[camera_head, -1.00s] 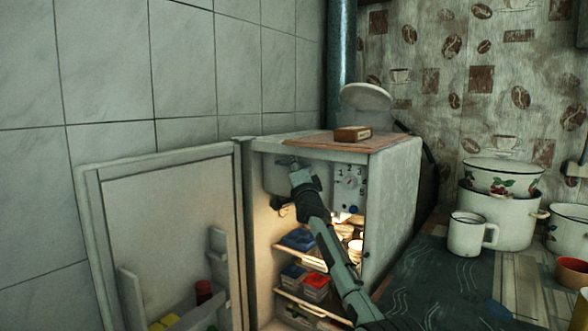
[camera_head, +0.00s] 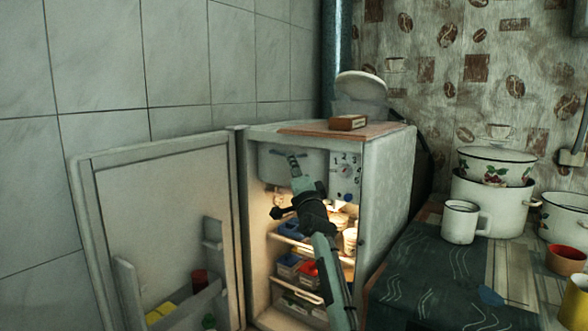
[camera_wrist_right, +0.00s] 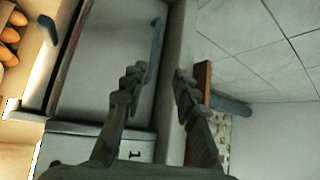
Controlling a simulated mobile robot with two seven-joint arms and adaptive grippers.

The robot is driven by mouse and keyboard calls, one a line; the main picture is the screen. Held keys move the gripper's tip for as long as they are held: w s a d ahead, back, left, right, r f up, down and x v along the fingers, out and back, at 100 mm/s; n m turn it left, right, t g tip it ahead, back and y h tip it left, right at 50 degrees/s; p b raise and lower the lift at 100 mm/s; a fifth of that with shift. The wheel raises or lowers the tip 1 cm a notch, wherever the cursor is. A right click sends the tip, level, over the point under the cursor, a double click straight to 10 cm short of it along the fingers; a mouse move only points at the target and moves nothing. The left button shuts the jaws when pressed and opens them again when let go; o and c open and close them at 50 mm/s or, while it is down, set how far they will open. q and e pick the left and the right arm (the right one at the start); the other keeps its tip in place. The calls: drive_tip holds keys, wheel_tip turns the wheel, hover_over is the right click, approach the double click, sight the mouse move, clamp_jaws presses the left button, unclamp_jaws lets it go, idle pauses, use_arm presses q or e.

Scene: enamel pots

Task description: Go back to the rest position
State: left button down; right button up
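My right gripper (camera_head: 295,165) is in front of the upper compartment of the open fridge (camera_head: 385,190). In the right wrist view its two fingers (camera_wrist_right: 153,85) are spread apart with nothing between them. The grey compartment front (camera_wrist_right: 95,75) lies behind them, with a blue-grey bar-like handle (camera_wrist_right: 155,50) near the fingertips. I cannot tell whether the fingers touch it. My left gripper is not in view.
The fridge door (camera_head: 165,235) stands wide open at left. Inside are lit shelves with small boxes (camera_head: 290,262). A brown box (camera_head: 347,122) lies on top. To the right, a white mug (camera_head: 462,222) and enamel pot (camera_head: 495,205) stand on the counter.

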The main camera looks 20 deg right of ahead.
drive_tip(key=s+f+n+g+y, duration=0.1)
drive_tip(key=s+f+n+g, duration=0.35)
drive_tip(key=f, duration=0.95)
drive_tip(key=s+f+n+g, duration=0.2)
drive_tip(key=s+f, duration=0.5)
drive_tip(key=f, duration=0.6)
drive_tip(key=s+f+n+g+y, duration=0.1)
drive_tip(key=s+f+n+g, duration=0.35)
drive_tip(key=f, duration=0.95)
drive_tip(key=s+f+n+g, duration=0.2)
drive_tip(key=s+f, duration=0.5)
drive_tip(key=s, duration=0.6)
drive_tip(key=s+d+f+n+g+h, duration=0.1)
drive_tip(key=s+f, duration=0.6)
drive_tip(key=s, duration=0.7)
drive_tip(key=s+d+f+n+g, duration=0.1)
drive_tip(key=s+f+n+g, duration=0.2)
drive_tip(key=s+f, duration=0.4)
drive_tip(key=s+g, duration=0.1)
drive_tip(key=s, duration=0.5)
drive_tip(key=shift+s+d+f+g+h, duration=0.2)
drive_tip(key=shift+f+g+h, duration=0.1)
drive_tip(key=shift+f+h, duration=0.1)
